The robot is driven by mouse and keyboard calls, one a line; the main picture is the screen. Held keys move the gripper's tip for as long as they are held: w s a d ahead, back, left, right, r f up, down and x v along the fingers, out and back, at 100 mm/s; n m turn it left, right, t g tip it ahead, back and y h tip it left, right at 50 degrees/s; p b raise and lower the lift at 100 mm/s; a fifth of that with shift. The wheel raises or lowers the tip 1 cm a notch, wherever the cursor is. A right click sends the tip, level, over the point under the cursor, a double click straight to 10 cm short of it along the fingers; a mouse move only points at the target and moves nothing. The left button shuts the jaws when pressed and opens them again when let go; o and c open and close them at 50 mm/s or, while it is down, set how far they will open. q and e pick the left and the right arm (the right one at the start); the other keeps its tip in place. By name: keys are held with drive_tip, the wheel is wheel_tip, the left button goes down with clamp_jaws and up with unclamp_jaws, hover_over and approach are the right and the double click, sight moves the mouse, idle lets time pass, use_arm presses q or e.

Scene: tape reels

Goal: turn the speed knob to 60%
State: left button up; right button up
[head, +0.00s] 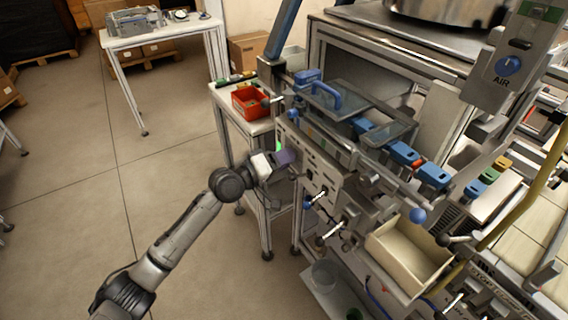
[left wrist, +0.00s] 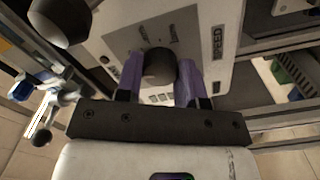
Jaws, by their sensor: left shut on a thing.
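The speed knob (left wrist: 159,66) is a dark round knob on the light panel (left wrist: 112,44) in the left wrist view. My left gripper (left wrist: 160,82) has its two purple fingers on either side of the knob, shut on it. In the head view my left gripper (head: 287,157) is at the left end of the machine's front panel (head: 322,170), and it hides the knob there. Marks around the knob are partly visible, but I cannot read its setting. My right gripper is not in view.
A red bin (head: 250,102) stands on a side table behind my left gripper. A beige open bin (head: 408,250) sits at the machine's lower front. A blue AIR knob (head: 508,65) is at upper right. The floor (head: 80,190) at left is clear.

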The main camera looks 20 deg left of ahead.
use_arm(q)
drive_tip(key=shift+m+b, duration=0.3)
drive_tip(key=shift+m, duration=0.6)
drive_tip(key=o, duration=0.9)
drive_tip(key=p+v, duration=0.1)
drive_tip(key=v, duration=1.3)
drive_tip(key=shift+p, duration=0.35)
drive_tip(key=shift+d, duration=0.1)
